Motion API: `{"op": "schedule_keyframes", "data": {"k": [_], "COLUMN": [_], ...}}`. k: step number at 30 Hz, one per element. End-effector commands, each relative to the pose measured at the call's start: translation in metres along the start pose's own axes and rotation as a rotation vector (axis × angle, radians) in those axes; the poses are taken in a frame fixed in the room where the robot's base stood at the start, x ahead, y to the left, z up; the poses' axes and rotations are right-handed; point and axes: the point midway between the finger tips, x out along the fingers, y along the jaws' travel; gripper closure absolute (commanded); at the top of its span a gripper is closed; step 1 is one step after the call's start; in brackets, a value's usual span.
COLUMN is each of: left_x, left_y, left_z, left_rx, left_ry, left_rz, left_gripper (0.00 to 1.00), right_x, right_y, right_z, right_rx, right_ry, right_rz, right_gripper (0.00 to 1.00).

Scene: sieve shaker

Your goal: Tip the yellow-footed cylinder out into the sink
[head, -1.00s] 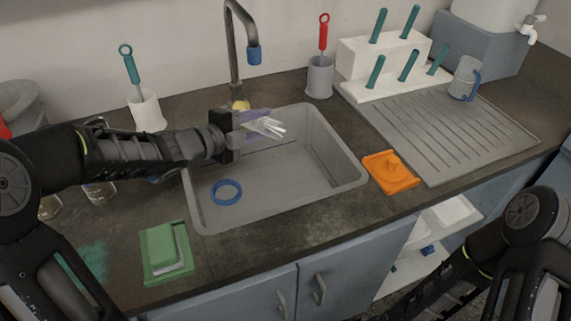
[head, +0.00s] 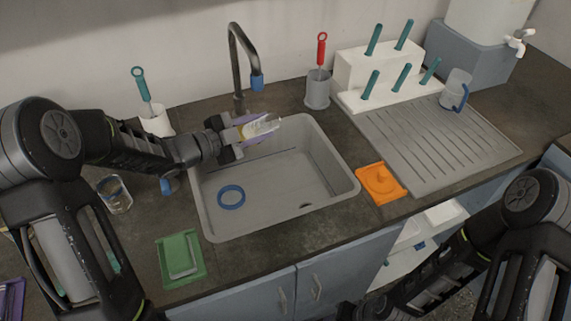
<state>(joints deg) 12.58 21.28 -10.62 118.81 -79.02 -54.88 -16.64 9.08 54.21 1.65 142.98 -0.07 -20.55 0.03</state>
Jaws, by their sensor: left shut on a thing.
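The sink basin shows a blue ring (head: 231,197) and a dark drain.
A faucet (head: 236,65) stands behind the sink, close to my left gripper. A glass beaker (head: 115,195) and a green tray (head: 180,258) are on the left counter. An orange piece (head: 381,182) and a ribbed drainboard (head: 430,145) lie right of the sink.

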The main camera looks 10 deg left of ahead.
Motion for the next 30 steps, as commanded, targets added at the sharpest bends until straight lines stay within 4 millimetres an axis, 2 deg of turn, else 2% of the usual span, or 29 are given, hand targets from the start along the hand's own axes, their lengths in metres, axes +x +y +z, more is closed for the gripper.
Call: {"op": "schedule_keyframes", "data": {"k": [1, 3, 13, 15, 21, 30], "left_x": [-0.003, -0.004, -0.011, -0.013, -0.015, -0.016], "left_y": [-0.007, -0.011, -0.040, -0.047, -0.057, -0.059], "left_z": [-0.006, -0.007, -0.005, -0.011, -0.016, -0.016], "left_rx": [-0.073, -0.176, -0.600, -0.652, -0.747, -0.771], "left_ry": [0.017, 0.044, 0.161, 0.177, 0.202, 0.209], "left_rz": [0.000, -0.001, -0.002, -0.001, -0.001, -0.001], "left_gripper": [1.00, 1.00, 1.00, 1.00, 1.00, 1.00], "right_x": [-0.015, -0.024, -0.052, -0.060, -0.068, -0.068], "right_y": [-0.006, -0.009, -0.021, -0.023, -0.026, -0.027], "right_z": [0.000, 0.000, 0.000, 0.000, 0.001, 0.001], "right_rx": [0.000, 0.001, 0.000, 0.000, 0.000, 0.000], "right_ry": [0.000, 0.000, -0.003, -0.003, -0.004, -0.005], "right_rz": [0.000, 0.000, 0.000, 0.000, 0.000, 0.000], "right_gripper": [0.64, 0.64, 0.64, 0.64, 0.64, 0.64]}}
